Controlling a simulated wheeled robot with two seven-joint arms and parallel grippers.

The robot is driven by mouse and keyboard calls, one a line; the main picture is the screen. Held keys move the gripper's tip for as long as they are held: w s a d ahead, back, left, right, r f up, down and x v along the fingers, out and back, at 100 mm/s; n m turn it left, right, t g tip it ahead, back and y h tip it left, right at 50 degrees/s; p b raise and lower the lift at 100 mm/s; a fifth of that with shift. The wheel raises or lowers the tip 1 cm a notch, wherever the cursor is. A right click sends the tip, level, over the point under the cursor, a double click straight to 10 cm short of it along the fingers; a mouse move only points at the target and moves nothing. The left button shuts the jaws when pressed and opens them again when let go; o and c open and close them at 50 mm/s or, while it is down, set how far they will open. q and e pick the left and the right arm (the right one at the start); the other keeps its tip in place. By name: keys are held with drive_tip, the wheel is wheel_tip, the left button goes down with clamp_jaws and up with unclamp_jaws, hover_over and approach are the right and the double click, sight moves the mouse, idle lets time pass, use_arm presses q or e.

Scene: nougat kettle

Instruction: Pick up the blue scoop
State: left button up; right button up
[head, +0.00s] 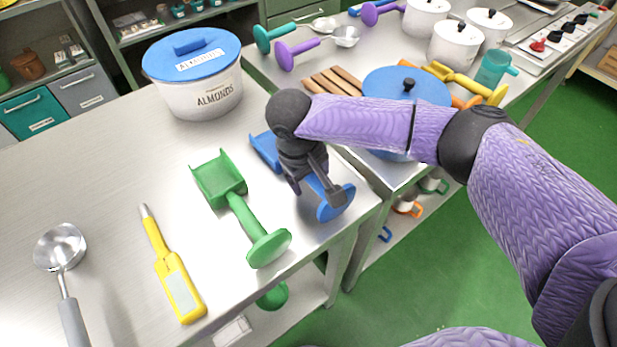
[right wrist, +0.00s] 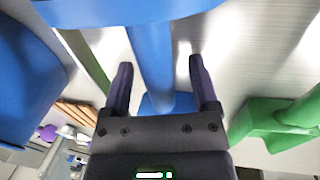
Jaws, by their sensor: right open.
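The blue scoop (head: 335,203) lies on the steel table near its right edge, with its round end disc toward the front and its pan (head: 265,150) behind. My right gripper (head: 318,190) is over its handle and hides the middle part. In the right wrist view the blue handle (right wrist: 150,55) runs between the two open fingers (right wrist: 160,75). A gap shows on each side of the handle. I cannot tell how far the fingertips reach down beside it. My left gripper is not in view.
A green scoop (head: 240,212) lies just left of the blue one. A yellow thermometer-like tool (head: 172,270) and a steel ladle (head: 62,250) lie further left. A white almonds pot (head: 205,95) stands behind. A blue-lidded pot (head: 405,88) stands on the neighbouring table, behind my right arm.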

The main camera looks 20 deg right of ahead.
drive_tip(key=shift+c, duration=1)
clamp_jaws()
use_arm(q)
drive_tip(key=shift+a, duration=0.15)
